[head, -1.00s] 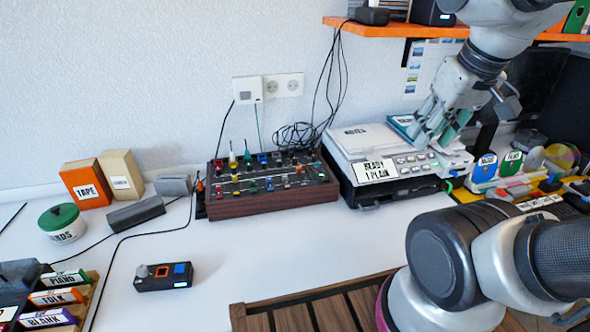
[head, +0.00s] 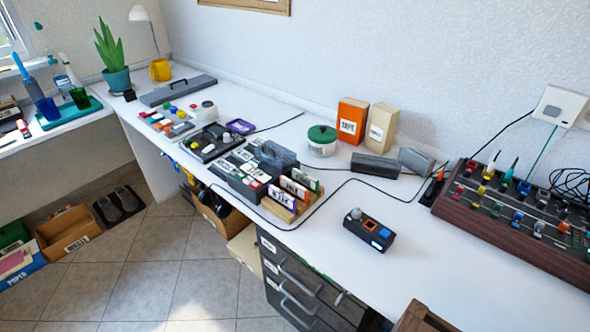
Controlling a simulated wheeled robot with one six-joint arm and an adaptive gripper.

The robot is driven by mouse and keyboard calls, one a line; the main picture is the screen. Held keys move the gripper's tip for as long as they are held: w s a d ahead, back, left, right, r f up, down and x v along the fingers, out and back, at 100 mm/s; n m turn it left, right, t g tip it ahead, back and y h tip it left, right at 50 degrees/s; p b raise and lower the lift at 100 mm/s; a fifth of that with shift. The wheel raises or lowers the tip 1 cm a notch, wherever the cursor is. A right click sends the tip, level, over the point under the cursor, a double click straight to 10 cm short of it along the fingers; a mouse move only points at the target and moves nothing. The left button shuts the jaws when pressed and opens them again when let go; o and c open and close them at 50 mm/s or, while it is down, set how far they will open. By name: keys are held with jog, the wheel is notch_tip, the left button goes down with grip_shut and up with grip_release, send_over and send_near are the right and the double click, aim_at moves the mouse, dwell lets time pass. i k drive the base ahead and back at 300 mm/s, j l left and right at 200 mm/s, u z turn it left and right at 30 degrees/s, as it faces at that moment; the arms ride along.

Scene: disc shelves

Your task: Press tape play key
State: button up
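A dark grey device (head: 238,180) with white labels and key-like parts lies on the white desk, left of the middle. I cannot tell for sure that it is the tape machine, and a single play key is too small to make out. A smaller black device (head: 208,142) with round parts lies just behind it. An orange box (head: 352,119) marked TAPE stands at the back by the wall. My gripper is not in this view.
A wooden rack (head: 291,197) of labelled cases stands beside the grey device. A small black box (head: 369,230) with orange and blue squares lies to the right, near a mixer (head: 515,215). A green-lidded tub (head: 322,140) stands behind. Tiled floor is open at lower left.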

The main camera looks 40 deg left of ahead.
aim_at(241, 176)
jog(key=k+j+u, duration=0.1)
jog(key=j+u, duration=0.5)
jog(key=u, duration=0.15)
jog(key=j+u, duration=0.75)
jog(key=l, duration=0.1)
